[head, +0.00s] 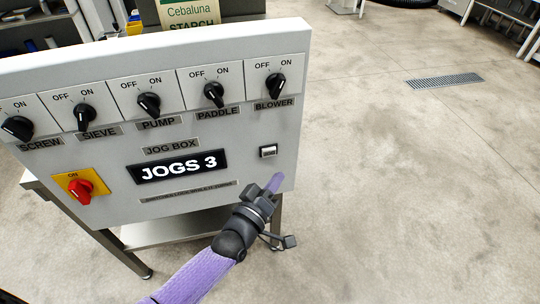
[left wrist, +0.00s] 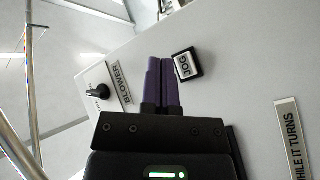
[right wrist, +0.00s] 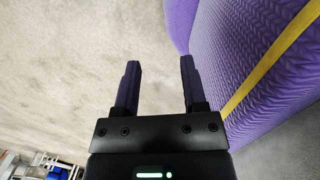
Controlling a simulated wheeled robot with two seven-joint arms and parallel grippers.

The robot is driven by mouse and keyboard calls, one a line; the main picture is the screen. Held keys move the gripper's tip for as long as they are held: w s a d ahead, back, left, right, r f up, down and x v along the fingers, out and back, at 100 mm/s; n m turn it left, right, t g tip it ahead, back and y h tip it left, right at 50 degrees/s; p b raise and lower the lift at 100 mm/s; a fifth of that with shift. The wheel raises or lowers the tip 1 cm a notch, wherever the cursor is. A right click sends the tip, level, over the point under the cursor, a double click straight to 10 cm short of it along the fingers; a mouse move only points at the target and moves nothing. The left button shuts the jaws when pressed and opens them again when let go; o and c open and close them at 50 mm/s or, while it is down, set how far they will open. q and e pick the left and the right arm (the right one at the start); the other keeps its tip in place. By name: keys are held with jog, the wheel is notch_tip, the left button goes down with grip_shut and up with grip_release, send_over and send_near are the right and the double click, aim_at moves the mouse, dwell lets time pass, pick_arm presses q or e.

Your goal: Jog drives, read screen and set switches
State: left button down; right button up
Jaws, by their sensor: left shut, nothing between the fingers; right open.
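The grey jog box panel (head: 225,130) carries a row of black rotary switches: SCREW (head: 17,127), SIEVE (head: 84,117), PUMP (head: 149,104), PADDLE (head: 214,94) and BLOWER (head: 275,86). I cannot tell their exact settings. The screen (head: 178,166) reads "JOGS 3". A red knob (head: 82,190) sits on a yellow plate at lower left. The JOG button (head: 268,151) is at lower right, also in the left wrist view (left wrist: 187,65). My left gripper (head: 274,183) is shut and empty, tips beside the button; contact is unclear. My right gripper (right wrist: 158,80) is open and empty.
The panel stands on a metal frame with a lower shelf (head: 170,232). A Cebaluna starch sack (head: 192,15) is behind it. The concrete floor to the right is clear, with a drain grate (head: 444,81).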

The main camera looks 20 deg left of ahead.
aim_at(269, 152)
pick_arm(q)
jog(key=w+a, duration=0.1)
jog(key=w+b, duration=0.1)
jog(key=w+a+b, duration=0.1)
jog(key=w, duration=0.1)
jog(key=shift+a, duration=0.3)
pick_arm(e)
jog(key=shift+s+d+f, duration=0.25)
jog(key=shift+s+f, duration=0.1)
jog(key=shift+f, duration=0.2)
jog(key=shift+s+d+f, duration=0.2)
jog(key=shift+s+f, duration=0.1)
jog(key=shift+f, duration=0.25)
jog(key=shift+s+d, duration=0.1)
pick_arm(q)
jog(key=shift+s, duration=0.1)
pick_arm(e)
jog(key=shift+a, duration=0.2)
jog(key=shift+w+a, duration=0.25)
jog(key=shift+d, duration=0.4)
jog(key=shift+s, duration=0.25)
